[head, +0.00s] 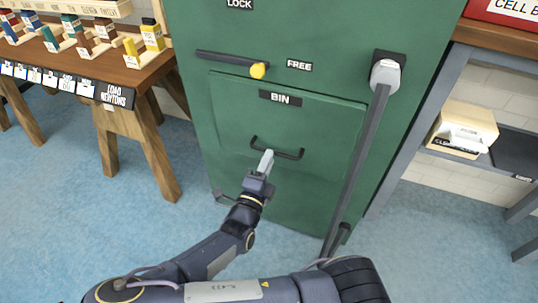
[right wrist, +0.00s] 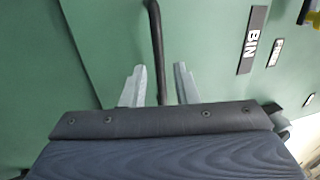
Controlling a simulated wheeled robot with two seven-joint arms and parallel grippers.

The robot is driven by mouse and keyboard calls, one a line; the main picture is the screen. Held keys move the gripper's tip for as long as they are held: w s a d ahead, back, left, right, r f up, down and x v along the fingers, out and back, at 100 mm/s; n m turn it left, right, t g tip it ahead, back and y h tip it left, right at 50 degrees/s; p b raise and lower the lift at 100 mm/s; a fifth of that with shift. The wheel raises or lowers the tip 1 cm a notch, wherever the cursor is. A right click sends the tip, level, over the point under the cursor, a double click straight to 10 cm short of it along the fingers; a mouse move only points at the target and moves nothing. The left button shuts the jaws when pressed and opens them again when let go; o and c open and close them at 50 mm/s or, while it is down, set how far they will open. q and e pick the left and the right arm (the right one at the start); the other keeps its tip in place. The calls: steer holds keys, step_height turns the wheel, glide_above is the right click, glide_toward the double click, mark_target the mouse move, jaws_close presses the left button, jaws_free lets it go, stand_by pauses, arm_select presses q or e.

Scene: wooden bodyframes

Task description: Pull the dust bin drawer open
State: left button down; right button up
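The dust bin drawer (head: 318,128) is a green panel under a BIN label in the green cabinet, and it looks closed. In the right wrist view the handle (right wrist: 157,48) runs between the two grey fingertips of my right gripper (right wrist: 160,80). The fingers stand apart, with a gap on each side of the bar. My left gripper is not in view.
A dark lever with a yellow knob (head: 258,70) sits above the drawer beside a FREE label. A long grey lever (head: 358,160) slants down the cabinet's right side. A wooden bench (head: 140,75) stands left, a shelf with a cream box (head: 461,130) right. Blue floor lies clear in front.

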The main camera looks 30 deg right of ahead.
steer(key=shift+b+x, duration=0.4)
steer(key=shift+x, duration=1.45)
steer(key=shift+s, duration=0.1)
jaws_close()
